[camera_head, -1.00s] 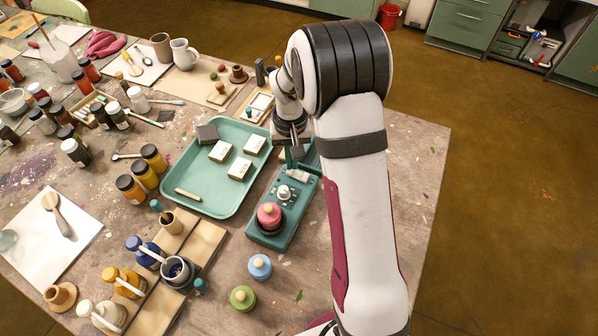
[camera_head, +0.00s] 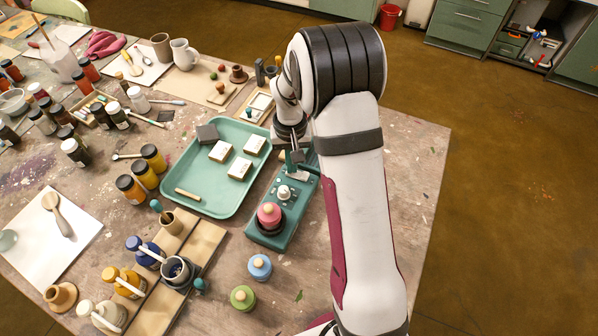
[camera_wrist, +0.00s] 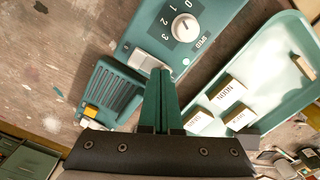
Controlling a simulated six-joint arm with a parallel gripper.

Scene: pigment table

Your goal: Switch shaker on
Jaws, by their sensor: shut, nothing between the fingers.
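The shaker (camera_head: 296,208) is a teal box on the table right of the tray, carrying a pink-topped jar (camera_head: 269,214) and a white dial (camera_head: 283,191). In the wrist view its dial (camera_wrist: 185,27) is marked SPEED with numbers, and a white rocker-like switch (camera_wrist: 143,62) sits on the shaker's near end. A ribbed teal block with a yellow part (camera_wrist: 91,111) lies beside that end. My gripper (camera_wrist: 160,78) is shut and empty, its teal fingertips over or right at the white switch's edge. I cannot tell if they touch it. In the head view my gripper (camera_head: 291,160) is above the shaker's far end.
A teal tray (camera_head: 177,160) with labelled blocks stands just left of the shaker. A blue pot (camera_head: 260,267) and a green pot (camera_head: 243,298) stand in front of it. Bottles and brushes crowd the table's left side. The table right of my arm is clear.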

